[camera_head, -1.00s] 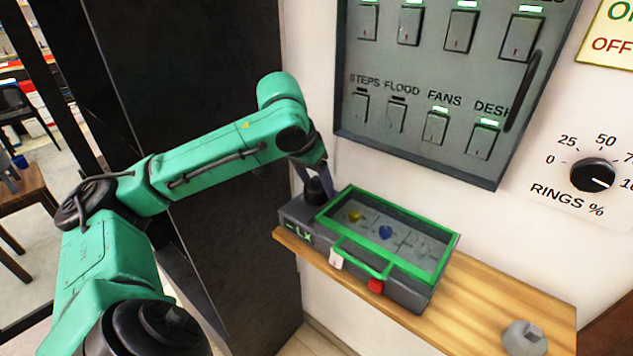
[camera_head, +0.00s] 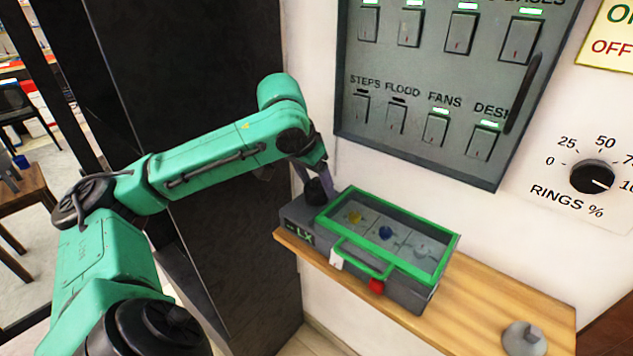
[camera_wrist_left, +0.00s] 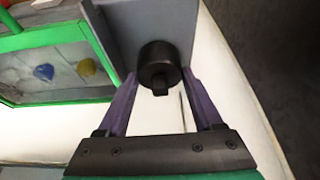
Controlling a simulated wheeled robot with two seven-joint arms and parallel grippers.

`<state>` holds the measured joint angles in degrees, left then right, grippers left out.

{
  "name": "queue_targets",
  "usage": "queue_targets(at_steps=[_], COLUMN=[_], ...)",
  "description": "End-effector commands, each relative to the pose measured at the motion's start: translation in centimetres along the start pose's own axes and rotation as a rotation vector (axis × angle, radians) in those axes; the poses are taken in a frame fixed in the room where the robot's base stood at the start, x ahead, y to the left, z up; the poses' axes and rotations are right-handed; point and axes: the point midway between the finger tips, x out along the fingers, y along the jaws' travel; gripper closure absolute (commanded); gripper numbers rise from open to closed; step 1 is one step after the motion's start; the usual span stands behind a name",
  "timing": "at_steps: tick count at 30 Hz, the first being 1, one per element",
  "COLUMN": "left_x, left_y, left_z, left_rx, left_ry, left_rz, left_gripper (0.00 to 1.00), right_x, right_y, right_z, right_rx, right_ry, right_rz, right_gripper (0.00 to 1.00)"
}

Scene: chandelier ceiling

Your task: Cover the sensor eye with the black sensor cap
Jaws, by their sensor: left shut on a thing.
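The black sensor cap (camera_head: 315,190) is at the left end of the grey box (camera_head: 296,212), by the label "LX". My left gripper (camera_head: 317,183) reaches down to it with purple fingers. In the left wrist view the round black cap (camera_wrist_left: 158,57) sits between the fingertips (camera_wrist_left: 160,78), against the box's grey surface (camera_wrist_left: 207,22). The gripper is shut on the cap. The sensor eye does not show. I cannot tell whether the cap sits fully over it. My right gripper is not in view.
The box has a green-framed window (camera_head: 452,258) with yellow and blue pieces inside. It stands on a wooden shelf (camera_head: 470,302) with a grey round object (camera_head: 523,338) at the right. A switch panel (camera_head: 432,92) and a rings dial (camera_head: 592,176) are on the wall.

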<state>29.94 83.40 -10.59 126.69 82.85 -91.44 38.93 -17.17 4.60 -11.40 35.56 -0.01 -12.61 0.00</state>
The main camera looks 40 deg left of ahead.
Motion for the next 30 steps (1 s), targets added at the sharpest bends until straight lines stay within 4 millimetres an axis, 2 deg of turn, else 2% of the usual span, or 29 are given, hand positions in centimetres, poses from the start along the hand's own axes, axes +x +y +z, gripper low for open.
queue_targets(at_steps=[24, 25, 26, 30], left_x=[1.0, 0.9, 0.9, 0.9], left_y=[0.0, 0.0, 0.0, 0.0], left_z=[0.4, 0.4, 0.4, 0.4], left_rx=[0.0, 0.0, 0.0, 0.0], left_ry=[0.0, 0.001, 0.001, 0.0], left_rz=[-0.001, -0.001, 0.0, 0.0], left_gripper=[0.85, 0.25, 0.2, 0.2], right_x=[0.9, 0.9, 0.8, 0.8], right_y=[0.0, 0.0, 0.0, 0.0], right_z=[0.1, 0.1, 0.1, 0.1], right_rx=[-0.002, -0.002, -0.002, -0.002], right_ry=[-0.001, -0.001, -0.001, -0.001], right_rz=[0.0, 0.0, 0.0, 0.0], right_gripper=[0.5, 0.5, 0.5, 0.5])
